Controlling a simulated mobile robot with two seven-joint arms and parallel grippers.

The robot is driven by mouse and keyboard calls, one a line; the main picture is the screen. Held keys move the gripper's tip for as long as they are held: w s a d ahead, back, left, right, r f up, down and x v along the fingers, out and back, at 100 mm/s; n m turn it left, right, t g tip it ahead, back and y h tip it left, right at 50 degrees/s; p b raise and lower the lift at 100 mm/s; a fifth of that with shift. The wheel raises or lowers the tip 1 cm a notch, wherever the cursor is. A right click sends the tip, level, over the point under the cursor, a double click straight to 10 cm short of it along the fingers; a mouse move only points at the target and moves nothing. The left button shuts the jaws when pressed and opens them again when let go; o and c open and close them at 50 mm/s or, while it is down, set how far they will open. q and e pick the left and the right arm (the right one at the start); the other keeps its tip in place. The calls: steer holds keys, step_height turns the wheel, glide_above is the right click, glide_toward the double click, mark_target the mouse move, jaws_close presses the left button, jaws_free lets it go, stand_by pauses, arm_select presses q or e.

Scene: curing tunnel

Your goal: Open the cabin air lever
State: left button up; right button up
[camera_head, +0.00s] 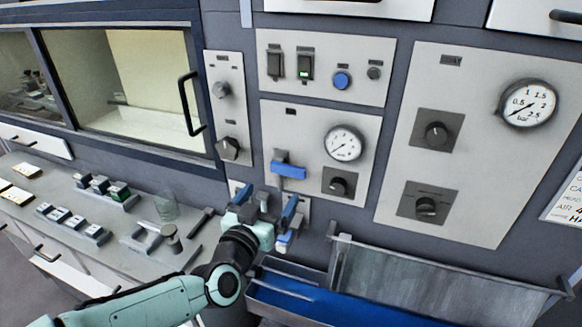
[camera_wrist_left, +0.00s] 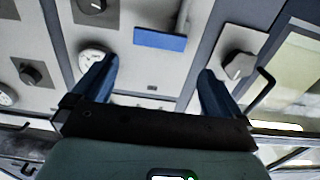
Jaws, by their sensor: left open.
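In the left wrist view the blue handle (camera_wrist_left: 159,40) shows upside down, ahead of the fingers. My left gripper (camera_head: 264,203) is open and empty, just below the handle and apart from it. Its two blue fingers (camera_wrist_left: 157,70) are spread wider than the handle. My right gripper is not in view.
A gauge (camera_head: 343,143) and a black knob (camera_head: 338,186) are right of the lever. A selector knob (camera_head: 228,148) is left. A blue-lined tray (camera_head: 300,285) and grey guard (camera_head: 440,275) are below right. A counter (camera_head: 65,200) with switch blocks runs left.

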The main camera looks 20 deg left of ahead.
mark_target(287, 171)
arm_select(q)
steer(key=w, duration=0.4)
steer(key=w+p, duration=0.1)
steer(key=w, duration=0.2)
steer(key=w+p, duration=0.1)
steer(key=w, duration=0.3)
steer(key=shift+w+a, duration=0.3)
steer(key=shift+w, duration=0.05)
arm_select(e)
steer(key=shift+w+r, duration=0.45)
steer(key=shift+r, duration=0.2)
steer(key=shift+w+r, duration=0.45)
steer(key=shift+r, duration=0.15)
